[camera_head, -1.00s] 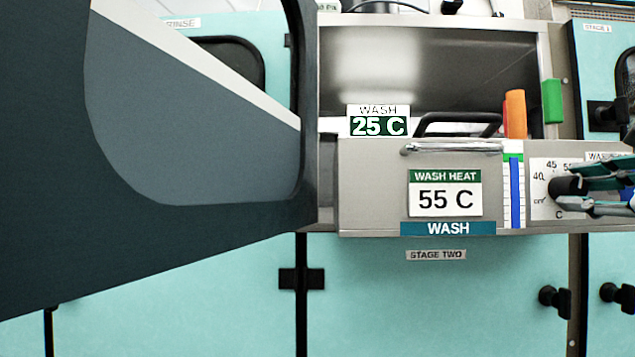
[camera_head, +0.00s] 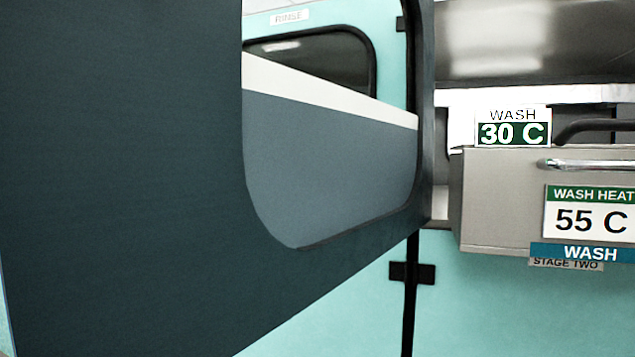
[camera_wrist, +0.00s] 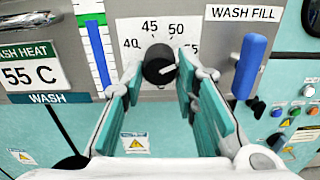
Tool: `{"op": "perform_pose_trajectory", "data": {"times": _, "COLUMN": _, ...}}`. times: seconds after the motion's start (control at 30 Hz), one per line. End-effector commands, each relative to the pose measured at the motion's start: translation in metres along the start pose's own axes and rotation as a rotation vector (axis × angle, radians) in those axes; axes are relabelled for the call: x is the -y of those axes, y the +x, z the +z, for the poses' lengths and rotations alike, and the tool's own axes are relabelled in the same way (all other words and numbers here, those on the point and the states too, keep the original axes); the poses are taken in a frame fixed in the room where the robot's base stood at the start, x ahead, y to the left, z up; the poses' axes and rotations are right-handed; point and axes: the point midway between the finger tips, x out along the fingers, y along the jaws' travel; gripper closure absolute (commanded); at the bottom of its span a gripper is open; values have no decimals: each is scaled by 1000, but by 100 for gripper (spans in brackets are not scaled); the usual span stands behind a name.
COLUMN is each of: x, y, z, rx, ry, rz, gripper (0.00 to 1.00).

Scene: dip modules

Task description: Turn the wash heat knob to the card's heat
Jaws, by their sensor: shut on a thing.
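The wash heat knob (camera_wrist: 157,62) is black and round, on a white dial plate with 40, 45, 50 and a partly hidden number at right. My gripper (camera_wrist: 161,76) is shut on the knob, a teal finger on each side. The card (camera_head: 590,211) reads WASH HEAT 55 C; it also shows in the wrist view (camera_wrist: 30,73). The wash display (camera_head: 513,128) reads 30 C. The knob and gripper are outside the head view.
A large dark panel with a window opening (camera_head: 330,180) fills the left of the head view. A blue WASH FILL lever (camera_wrist: 250,65) stands right of the knob. A blue and green level gauge (camera_wrist: 97,50) is to its left. Coloured buttons (camera_wrist: 295,115) sit at far right.

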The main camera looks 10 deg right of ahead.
Motion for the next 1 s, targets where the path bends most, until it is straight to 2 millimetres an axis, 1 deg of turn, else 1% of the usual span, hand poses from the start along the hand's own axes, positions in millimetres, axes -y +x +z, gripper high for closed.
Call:
{"op": "perform_pose_trajectory", "data": {"times": 0.1, "x": 0, "y": 0, "z": 0, "rx": -3, "ry": 62, "rz": 0, "gripper": 100}}
{"op": "perform_pose_trajectory", "data": {"times": 0.33, "x": -1, "y": 0, "z": -1, "rx": -3, "ry": 131, "rz": 0, "gripper": 100}}
{"op": "perform_pose_trajectory", "data": {"times": 0.87, "x": -1, "y": 0, "z": -2, "rx": -3, "ry": 150, "rz": 0, "gripper": 100}}
{"op": "perform_pose_trajectory", "data": {"times": 0.9, "x": -1, "y": 0, "z": -2, "rx": -3, "ry": 150, "rz": 0, "gripper": 64}}
{"op": "perform_pose_trajectory", "data": {"times": 0.93, "x": -1, "y": 0, "z": -2, "rx": -3, "ry": 150, "rz": 0, "gripper": 57}}
{"op": "perform_pose_trajectory", "data": {"times": 0.97, "x": -1, "y": 0, "z": -2, "rx": -3, "ry": 150, "rz": 0, "gripper": 52}}
{"op": "perform_pose_trajectory", "data": {"times": 1.0, "x": -1, "y": 0, "z": -2, "rx": -2, "ry": 149, "rz": 0, "gripper": 52}}
